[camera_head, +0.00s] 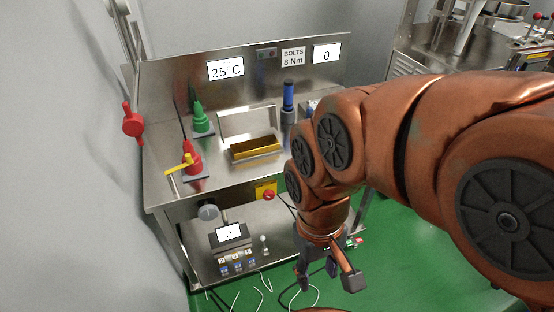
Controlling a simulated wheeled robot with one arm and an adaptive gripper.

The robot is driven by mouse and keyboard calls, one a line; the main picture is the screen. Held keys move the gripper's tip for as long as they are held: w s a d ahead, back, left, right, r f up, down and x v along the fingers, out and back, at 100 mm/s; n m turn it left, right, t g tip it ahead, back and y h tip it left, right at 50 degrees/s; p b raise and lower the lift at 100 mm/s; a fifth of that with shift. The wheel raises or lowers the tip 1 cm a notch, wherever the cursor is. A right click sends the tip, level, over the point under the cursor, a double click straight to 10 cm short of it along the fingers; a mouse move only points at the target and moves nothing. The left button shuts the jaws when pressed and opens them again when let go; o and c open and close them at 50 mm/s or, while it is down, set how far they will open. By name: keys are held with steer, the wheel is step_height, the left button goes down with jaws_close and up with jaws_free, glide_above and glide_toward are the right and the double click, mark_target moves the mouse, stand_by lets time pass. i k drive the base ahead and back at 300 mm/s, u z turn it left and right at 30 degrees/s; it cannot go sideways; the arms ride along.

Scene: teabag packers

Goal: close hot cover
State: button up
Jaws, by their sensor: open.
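A steel workbench (160,184) carries a gold block (255,149) in a metal holder. An upright metal frame or flap (247,113) stands just behind the block and looks like the hot cover, raised and leaving the block exposed. I cannot make out its hinge. My gripper (328,280) hangs at the lower middle, in front of and below the bench top, well apart from the cover. Its fingers are spread and empty. My arm hides the right part of the bench.
A red emergency button (269,195) sits on the bench front. Cables lie on the green floor (235,298).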

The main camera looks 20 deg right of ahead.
mark_target(248, 119)
steer(key=z, duration=1.1)
steer(key=i, duration=1.2)
steer(key=u, duration=1.8)
